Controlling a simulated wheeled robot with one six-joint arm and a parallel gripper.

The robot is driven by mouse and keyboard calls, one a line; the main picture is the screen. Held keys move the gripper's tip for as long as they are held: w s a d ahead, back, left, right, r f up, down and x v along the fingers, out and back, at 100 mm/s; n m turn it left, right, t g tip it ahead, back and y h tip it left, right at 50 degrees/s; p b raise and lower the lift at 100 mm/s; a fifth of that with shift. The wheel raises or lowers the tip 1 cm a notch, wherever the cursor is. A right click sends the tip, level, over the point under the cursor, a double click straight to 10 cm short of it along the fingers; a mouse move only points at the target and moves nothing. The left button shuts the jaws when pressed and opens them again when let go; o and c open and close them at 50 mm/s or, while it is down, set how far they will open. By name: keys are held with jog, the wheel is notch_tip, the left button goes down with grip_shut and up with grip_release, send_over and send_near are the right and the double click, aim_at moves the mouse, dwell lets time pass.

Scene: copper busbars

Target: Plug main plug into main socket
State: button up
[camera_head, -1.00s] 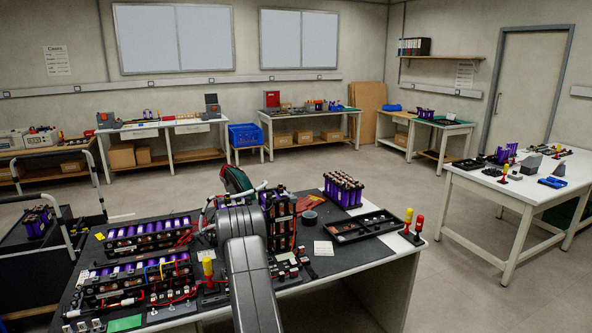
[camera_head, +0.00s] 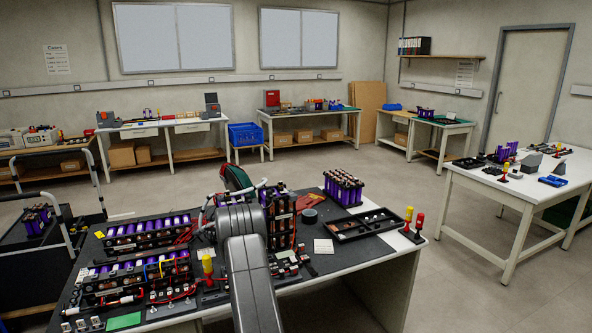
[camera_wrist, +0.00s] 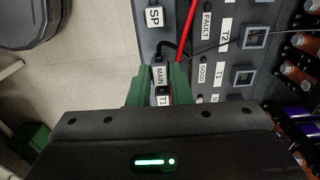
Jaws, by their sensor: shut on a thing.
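In the wrist view, my gripper (camera_wrist: 160,72) has its two green fingers closed in around a small dark piece, which I take for the main plug (camera_wrist: 162,88). It is mostly hidden by the fingers and my gripper body. A white MAIN label (camera_wrist: 159,76) shows between the fingertips, and a black cable (camera_wrist: 184,52) curves away close by. I cannot tell whether the label is on the plug or on the main socket, nor whether plug and socket touch. In the head view my own arm hides the gripper.
A red cable (camera_wrist: 187,30) runs up beside the right finger. The grey panel carries SP (camera_wrist: 155,17), FAULT (camera_wrist: 207,25) and T2 (camera_wrist: 225,37) labels. Battery cells (camera_wrist: 298,70) stand at right. Open floor (camera_wrist: 100,40) is at left.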

jog(key=shift+r+p, duration=0.3)
jog(key=shift+r, duration=0.85)
jog(key=shift+r, duration=0.2)
jog(key=shift+r+p, duration=0.6)
jog(key=shift+r, duration=1)
jog(key=shift+w, duration=0.1)
